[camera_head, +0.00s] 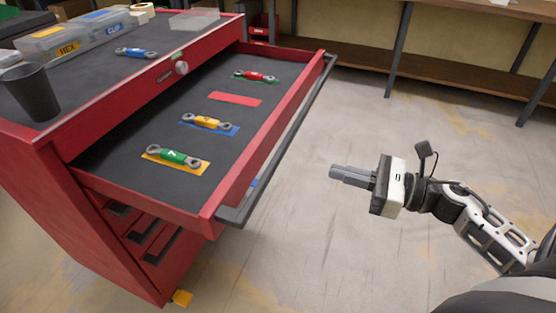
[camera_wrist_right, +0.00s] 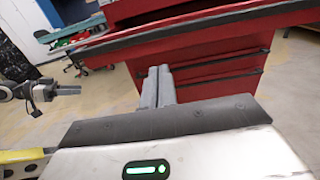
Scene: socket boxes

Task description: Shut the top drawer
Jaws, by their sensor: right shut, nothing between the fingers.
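The top drawer (camera_head: 228,147) of the red tool chest (camera_head: 85,212) is pulled well out, toward the right in the head view. A long grey handle bar (camera_head: 288,133) runs along its front. My right gripper (camera_head: 352,176) is shut and empty, right of the drawer front and apart from it, with its fingers pointing at it. In the right wrist view, the fingers (camera_wrist_right: 158,86) point toward the chest, below the drawer front (camera_wrist_right: 205,37). My left arm (camera_wrist_right: 45,92) shows small at the left edge there; its jaws are too small to read.
Colour-marked wrenches, including green (camera_head: 174,157), orange (camera_head: 206,121) and red (camera_head: 255,76), lie in the drawer. A red patch (camera_head: 235,99) is empty. On top stand a dark cup (camera_head: 32,92), a blue wrench (camera_head: 135,53) and clear boxes (camera_head: 55,43). Floor before the drawer is clear.

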